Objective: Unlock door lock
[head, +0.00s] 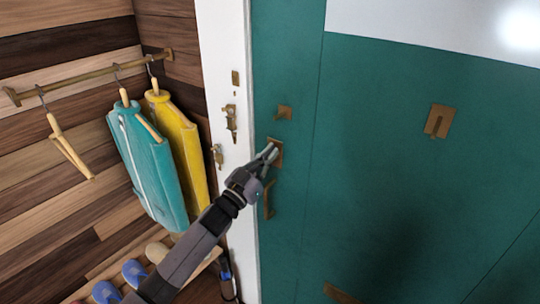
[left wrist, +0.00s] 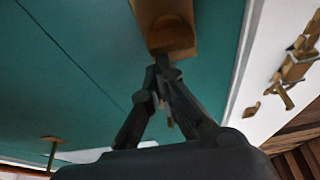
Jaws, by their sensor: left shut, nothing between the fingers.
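A teal door (head: 385,190) fills the right of the head view, set beside a white frame. A brass lock plate (head: 278,147) sits near the door's left edge, partly hidden by my left gripper (head: 270,152). In the left wrist view a brown-brass block (left wrist: 165,35) on the door stands just past the tips of my left gripper (left wrist: 163,68). The fingers are closed together with nothing between them. The tips overlap the block's lower end in the picture; I cannot tell whether they touch it. My right gripper is out of view.
A brass pull handle (head: 268,199) hangs just below the lock, and a small brass fitting (head: 284,112) is above it. A brass latch (head: 231,122) is on the white frame (head: 222,50). Teal (head: 152,170) and yellow (head: 180,140) garments hang at left.

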